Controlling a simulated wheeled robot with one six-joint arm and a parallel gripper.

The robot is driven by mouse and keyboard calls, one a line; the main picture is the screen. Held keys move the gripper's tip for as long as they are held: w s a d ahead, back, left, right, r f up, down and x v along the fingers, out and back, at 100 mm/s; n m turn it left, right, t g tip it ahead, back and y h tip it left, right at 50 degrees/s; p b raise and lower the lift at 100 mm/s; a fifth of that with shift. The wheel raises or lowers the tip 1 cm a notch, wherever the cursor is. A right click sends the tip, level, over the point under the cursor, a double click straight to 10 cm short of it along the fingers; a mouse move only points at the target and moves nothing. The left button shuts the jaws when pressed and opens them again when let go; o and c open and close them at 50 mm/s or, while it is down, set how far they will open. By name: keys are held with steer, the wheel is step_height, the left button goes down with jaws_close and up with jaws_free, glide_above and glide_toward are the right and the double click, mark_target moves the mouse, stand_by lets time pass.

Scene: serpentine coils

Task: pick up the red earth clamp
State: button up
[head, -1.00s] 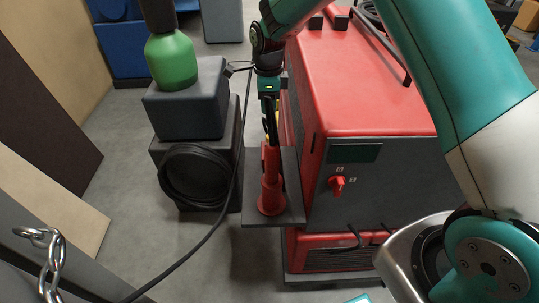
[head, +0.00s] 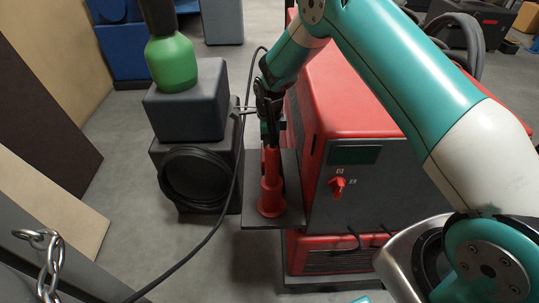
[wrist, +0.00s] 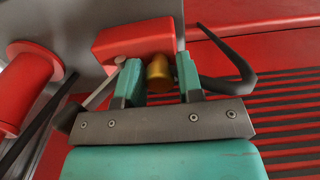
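In the wrist view a red block (wrist: 122,42) with a brass-coloured stub (wrist: 159,70) lies ahead of my gripper; it looks like the red earth clamp. My gripper (wrist: 159,84) is open, its two teal fingers on either side of the stub, with small gaps visible. I cannot tell the depth between them. In the head view my gripper (head: 269,128) points down above a red post (head: 271,190) on a grey shelf plate (head: 240,218). The clamp is mostly hidden there behind my wrist and gripper.
The red welding machine (head: 345,95) stands close on the right. A red spool-like part (wrist: 22,80) and dark rods lie left in the wrist view; a black hook (wrist: 225,82) is right. Dark boxes (head: 185,112) with a green bottle (head: 171,63) and coiled cable (head: 194,178) stand left.

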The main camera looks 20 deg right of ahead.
jaws_close()
steer(key=shift+r, duration=0.15)
